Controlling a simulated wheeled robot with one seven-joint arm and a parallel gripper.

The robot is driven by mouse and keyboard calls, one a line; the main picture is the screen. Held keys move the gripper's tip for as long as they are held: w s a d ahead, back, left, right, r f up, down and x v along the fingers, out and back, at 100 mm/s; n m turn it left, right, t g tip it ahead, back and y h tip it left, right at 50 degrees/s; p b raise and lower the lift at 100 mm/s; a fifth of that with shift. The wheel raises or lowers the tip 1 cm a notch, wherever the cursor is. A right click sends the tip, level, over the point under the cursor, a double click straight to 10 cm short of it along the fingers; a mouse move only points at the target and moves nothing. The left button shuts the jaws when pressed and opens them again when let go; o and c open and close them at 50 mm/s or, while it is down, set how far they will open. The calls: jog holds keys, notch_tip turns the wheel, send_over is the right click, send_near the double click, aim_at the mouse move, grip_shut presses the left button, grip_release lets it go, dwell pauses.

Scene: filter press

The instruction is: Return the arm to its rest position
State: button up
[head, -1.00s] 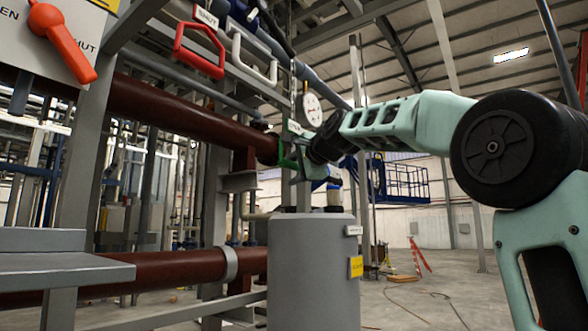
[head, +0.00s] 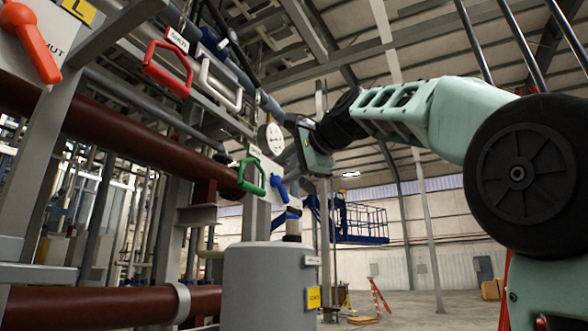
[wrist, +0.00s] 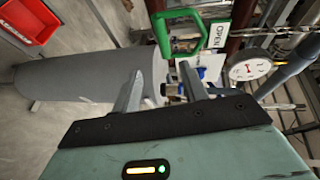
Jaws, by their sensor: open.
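My arm reaches in from the right of the head view, and my gripper (head: 303,150) is in front of the pipework, right of the gauge. In the wrist view my gripper (wrist: 161,68) has its two fingers spread with nothing held between them. A green handle (head: 252,177) sits on a panel, left of and below my gripper in the head view. In the wrist view the green handle (wrist: 164,48) shows beyond the fingertips, by an OPEN label, and appears clear of them. A blue handle (head: 279,189) is beside it.
A grey tank (head: 262,285) stands below the gripper. A round gauge (head: 275,138) is close by. Red (head: 167,68) and white (head: 220,83) handles and brown pipes (head: 130,122) are at left. A blue lift platform (head: 362,222) stands behind; open floor lies right.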

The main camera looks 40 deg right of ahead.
jog(key=shift+s+r, duration=0.15)
jog(key=shift+s, duration=0.85)
